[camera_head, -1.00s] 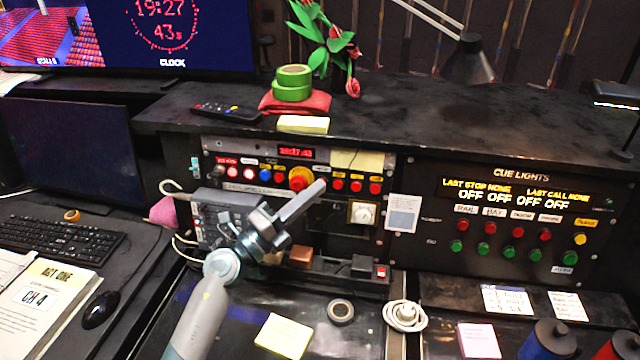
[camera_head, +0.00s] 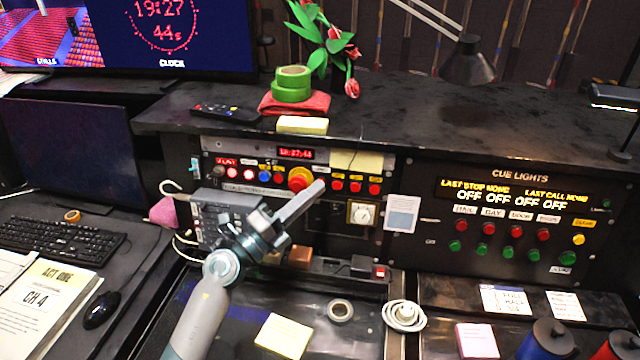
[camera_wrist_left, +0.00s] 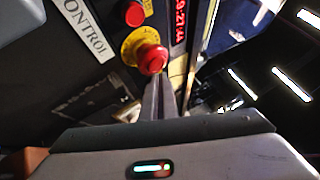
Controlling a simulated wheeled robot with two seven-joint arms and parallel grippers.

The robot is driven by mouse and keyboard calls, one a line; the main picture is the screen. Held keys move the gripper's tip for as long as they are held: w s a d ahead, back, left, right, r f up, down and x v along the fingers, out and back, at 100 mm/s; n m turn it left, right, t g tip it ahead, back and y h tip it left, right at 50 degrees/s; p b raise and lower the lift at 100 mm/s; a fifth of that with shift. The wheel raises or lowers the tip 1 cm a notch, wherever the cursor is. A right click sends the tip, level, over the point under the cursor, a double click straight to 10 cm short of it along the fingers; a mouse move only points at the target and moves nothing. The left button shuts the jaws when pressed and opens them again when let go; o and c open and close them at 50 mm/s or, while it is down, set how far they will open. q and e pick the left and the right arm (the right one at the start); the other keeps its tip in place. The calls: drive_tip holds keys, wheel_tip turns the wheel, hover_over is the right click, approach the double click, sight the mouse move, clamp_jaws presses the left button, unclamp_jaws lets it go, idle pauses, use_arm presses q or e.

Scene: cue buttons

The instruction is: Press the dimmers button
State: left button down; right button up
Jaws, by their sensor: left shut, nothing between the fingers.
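The control panel (camera_head: 226,148) at the back holds a row of small buttons with labels too small to read, so I cannot tell which is the dimmers button. The row has a large red mushroom button on a yellow base (camera_head: 299,179), a blue button (camera_head: 265,176) to its left and several red buttons (camera_head: 338,186) to its right. My left gripper (camera_head: 319,186) is shut and empty, its fingertips in front of the panel just right of the mushroom button. In the left wrist view the mushroom button (camera_wrist_left: 151,59) is close beyond the fingertips (camera_wrist_left: 158,82); contact cannot be told.
A cue lights panel (camera_head: 520,176) with red and green buttons stands to the right. A dial (camera_head: 363,213) sits below the red buttons. A tape roll (camera_head: 340,310), a cable coil (camera_head: 404,316) and yellow notes (camera_head: 284,335) lie on the desk.

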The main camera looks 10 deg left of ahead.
use_arm(q)
drive_tip(key=s+p, duration=0.3)
drive_tip(key=s, duration=0.3)
drive_tip(key=shift+r, duration=0.4)
idle(2.2)
